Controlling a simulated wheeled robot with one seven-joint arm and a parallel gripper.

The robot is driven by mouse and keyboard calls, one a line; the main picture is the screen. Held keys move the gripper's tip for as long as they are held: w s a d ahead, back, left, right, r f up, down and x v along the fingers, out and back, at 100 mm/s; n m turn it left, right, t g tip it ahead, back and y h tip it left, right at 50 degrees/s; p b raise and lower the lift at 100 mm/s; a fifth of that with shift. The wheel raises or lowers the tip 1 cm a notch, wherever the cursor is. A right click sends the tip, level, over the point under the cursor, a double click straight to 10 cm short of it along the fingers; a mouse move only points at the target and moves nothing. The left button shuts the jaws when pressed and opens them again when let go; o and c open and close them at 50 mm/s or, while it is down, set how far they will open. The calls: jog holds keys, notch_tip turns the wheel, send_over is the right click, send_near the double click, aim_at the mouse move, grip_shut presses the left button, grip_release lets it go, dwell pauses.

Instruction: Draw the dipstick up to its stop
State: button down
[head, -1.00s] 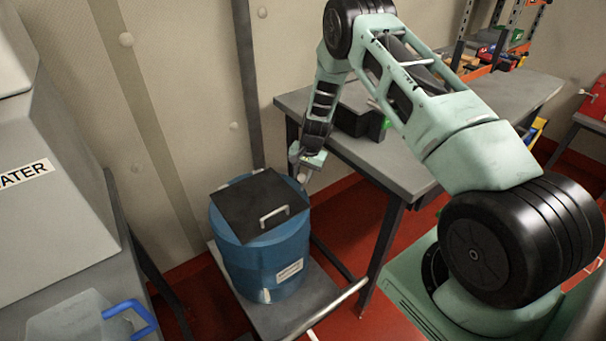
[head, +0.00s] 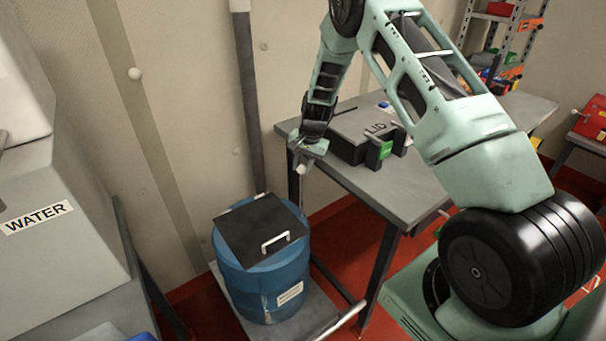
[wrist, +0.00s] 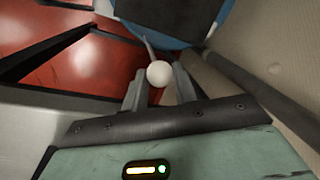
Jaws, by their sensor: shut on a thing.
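The dipstick shows in the wrist view as a round white knob (wrist: 159,74) with a thin rod (wrist: 148,46) running toward the blue drum. My gripper (wrist: 158,92) is shut on the dipstick, its fingers on either side of the knob. In the head view my gripper (head: 302,166) is above and just right of the blue drum (head: 258,291), which has a dark square lid with a pale handle (head: 275,243). The rod is too thin to make out clearly in the head view, so I cannot tell how much is still inside.
The drum rests on a low grey platform (head: 318,292). A grey WATER tank (head: 75,250) is on the left. A dark post (head: 247,110) runs up the wall.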

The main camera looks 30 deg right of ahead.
jog(key=shift+r, duration=0.8)
jog(key=shift+w, duration=0.1)
jog(key=c, duration=1.1)
grip_release()
jog(key=shift+r, duration=0.1)
notch_tip(320, 180, up, 17)
jog(key=s+d+b, duration=0.2)
jog(key=s+b, duration=0.1)
